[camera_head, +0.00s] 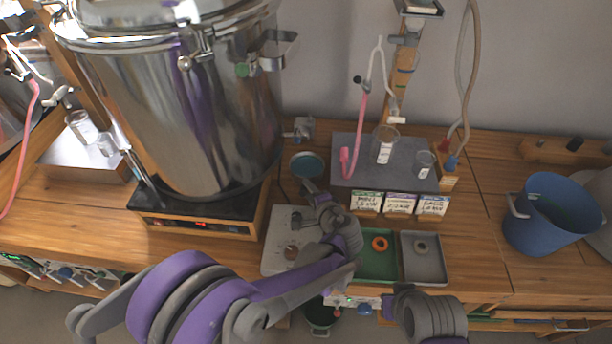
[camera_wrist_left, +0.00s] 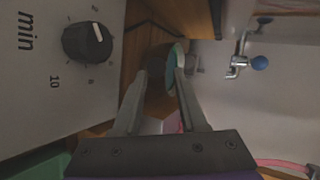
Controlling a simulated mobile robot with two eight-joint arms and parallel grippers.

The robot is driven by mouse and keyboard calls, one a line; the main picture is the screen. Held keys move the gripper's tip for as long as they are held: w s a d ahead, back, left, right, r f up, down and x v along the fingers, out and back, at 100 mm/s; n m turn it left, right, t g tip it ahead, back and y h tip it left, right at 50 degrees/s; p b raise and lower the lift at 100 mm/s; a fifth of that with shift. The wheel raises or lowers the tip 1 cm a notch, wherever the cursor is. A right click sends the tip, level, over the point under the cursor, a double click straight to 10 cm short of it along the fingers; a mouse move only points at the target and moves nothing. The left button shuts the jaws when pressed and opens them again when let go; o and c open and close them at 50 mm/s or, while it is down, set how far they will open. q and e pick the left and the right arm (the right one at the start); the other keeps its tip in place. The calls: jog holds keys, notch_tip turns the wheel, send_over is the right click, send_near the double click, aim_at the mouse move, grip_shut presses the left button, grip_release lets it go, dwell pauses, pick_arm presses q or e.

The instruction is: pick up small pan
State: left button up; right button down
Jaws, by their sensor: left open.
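The small pan (camera_head: 307,164) is a small round dish, teal inside with a dark rim, standing on the wooden bench to the right of the steel vessel. My left gripper (camera_head: 312,188) is open just in front of it, over the back edge of the grey timer box. In the left wrist view the pan (camera_wrist_left: 177,68) shows steeply tilted by the camera's angle, at the fingertips of my left gripper (camera_wrist_left: 168,82). The fingers stand apart; whether one touches the pan I cannot tell. My right gripper is out of view; only part of that arm shows.
The large steel vessel (camera_head: 185,105) on its hotplate (camera_head: 200,218) stands close on the left. A timer box (camera_head: 280,250) lies under my left arm. A green tray (camera_head: 378,266), a grey tray (camera_head: 425,270) and a grey mat (camera_head: 350,150) with glassware lie to the right.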

aim_at(304, 187)
pick_arm(q)
jog(key=x, duration=0.4)
jog(key=shift+w+a+f, duration=0.1)
jog(key=shift+a+f, duration=0.05)
jog(key=shift+f, duration=0.1)
jog(key=shift+c, duration=0.4)
grip_shut()
jog(key=shift+r, duration=0.1)
dwell(0.7)
